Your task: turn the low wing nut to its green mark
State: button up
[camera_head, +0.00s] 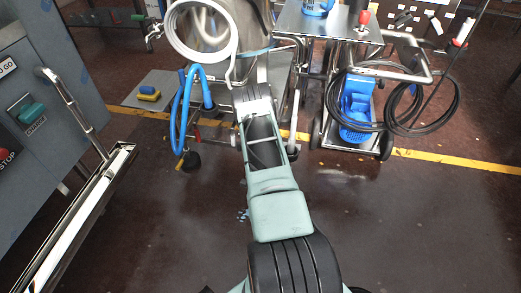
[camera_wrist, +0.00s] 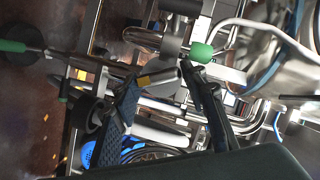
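In the wrist view my gripper (camera_wrist: 160,82) is open, with a clear gap between a finger with a blue textured pad and a dark finger. A bright green cap or sleeve (camera_wrist: 201,52) is just beyond the dark fingertip; I cannot tell whether they touch. A second green piece (camera_wrist: 12,46) ends a rod at the left edge. I cannot make out the wing nut or tell which green part is its mark. In the head view my arm reaches to the steel tank frame and hides part of it; the fingers are not clear there.
A white coiled hose (camera_head: 183,43) and blue hose (camera_head: 176,113) hang at the tank (camera_head: 212,25). A cart with a blue pump (camera_head: 356,105) and black hose (camera_head: 447,108) stands right. A grey cabinet (camera_head: 50,95) stands left. The near floor (camera_head: 395,220) is clear.

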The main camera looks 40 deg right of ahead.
jog(key=o, duration=0.3)
jog(key=shift+r, duration=0.1)
notch_tip(320, 180, up, 10)
dwell(0.6)
